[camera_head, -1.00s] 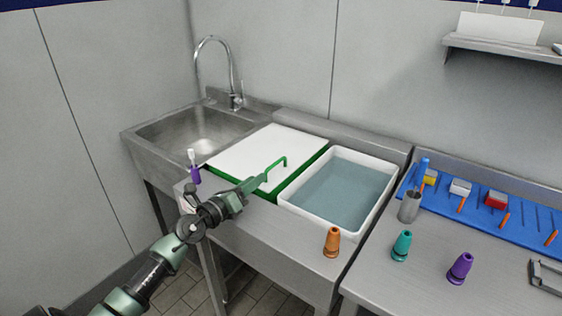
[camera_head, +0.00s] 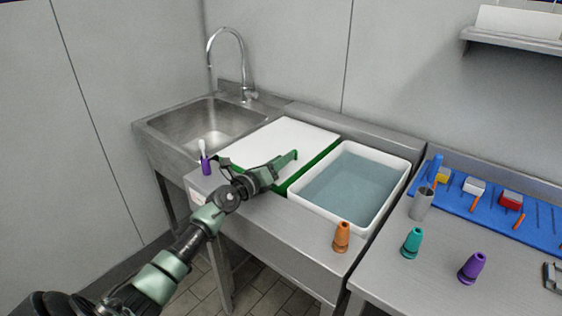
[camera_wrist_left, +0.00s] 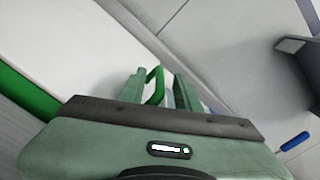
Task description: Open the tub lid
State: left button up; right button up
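The tub lid (camera_head: 270,138) is a flat white panel with a green edge, lying level between the sink and the open water tub (camera_head: 402,172). Its green handle (camera_head: 295,154) stands near the side facing the tub and is mostly covered by my gripper in the head view. My left gripper (camera_head: 283,162) reaches over the lid. In the left wrist view its two fingers (camera_wrist_left: 160,82) are apart, with the green handle (camera_wrist_left: 154,86) between them; I cannot tell whether either finger touches it. My right gripper is not in view.
A sink (camera_head: 205,127) with a tall tap lies to the left. A purple holder (camera_head: 206,166) stands near my left arm. An orange cone (camera_head: 341,237), a teal cone (camera_head: 412,242) and a purple cone (camera_head: 472,268) stand at the front right. A metal cup (camera_head: 421,204) stands by a blue mat.

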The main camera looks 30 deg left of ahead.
pick_arm(q)
jog(key=shift+f, duration=0.1)
grip_shut()
jog(key=shift+d, duration=0.15)
dwell(1.0)
